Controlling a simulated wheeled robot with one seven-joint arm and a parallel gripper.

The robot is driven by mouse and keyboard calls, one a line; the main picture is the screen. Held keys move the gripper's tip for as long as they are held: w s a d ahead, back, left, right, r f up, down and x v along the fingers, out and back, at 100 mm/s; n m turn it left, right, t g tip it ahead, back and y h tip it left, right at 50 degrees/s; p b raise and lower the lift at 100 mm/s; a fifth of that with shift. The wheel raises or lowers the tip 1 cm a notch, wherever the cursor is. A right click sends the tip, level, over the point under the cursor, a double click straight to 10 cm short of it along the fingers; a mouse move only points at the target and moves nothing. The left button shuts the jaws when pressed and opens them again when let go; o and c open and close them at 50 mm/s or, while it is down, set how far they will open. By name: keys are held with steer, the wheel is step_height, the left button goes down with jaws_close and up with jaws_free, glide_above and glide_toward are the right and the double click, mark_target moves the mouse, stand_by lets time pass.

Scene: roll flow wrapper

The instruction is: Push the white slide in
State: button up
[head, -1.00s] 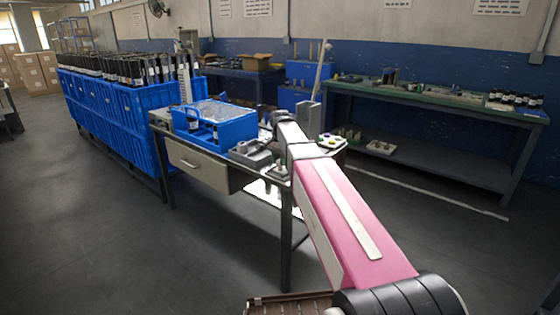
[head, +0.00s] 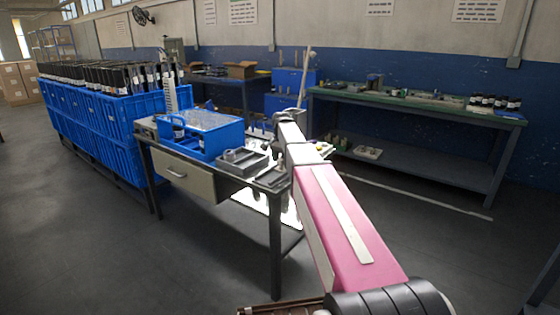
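A bright white, flat panel (head: 262,203) shows low beneath the work table, partly hidden by a table leg and my arm; I cannot tell for certain that it is the white slide. The table also has a pale drawer front (head: 185,173) with a handle, and it looks closed. My pink and white arm reaches from the bottom right up over the table's right part. My gripper (head: 283,118) is at its far end, seen from behind. Its fingertips are hidden, and I see nothing held.
The work table (head: 228,172) carries a blue crate (head: 214,143) and grey trays (head: 243,163). Tall blue crates (head: 95,120) with dark items stand at left. A green-topped bench (head: 420,101) stands along the wall at right. The floor in front is clear.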

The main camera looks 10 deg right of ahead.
steer(key=shift+r, duration=0.1)
step_height(320, 180, up, 11)
steer(key=shift+f, duration=0.2)
stand_by(0.5)
steer(key=shift+s, duration=0.1)
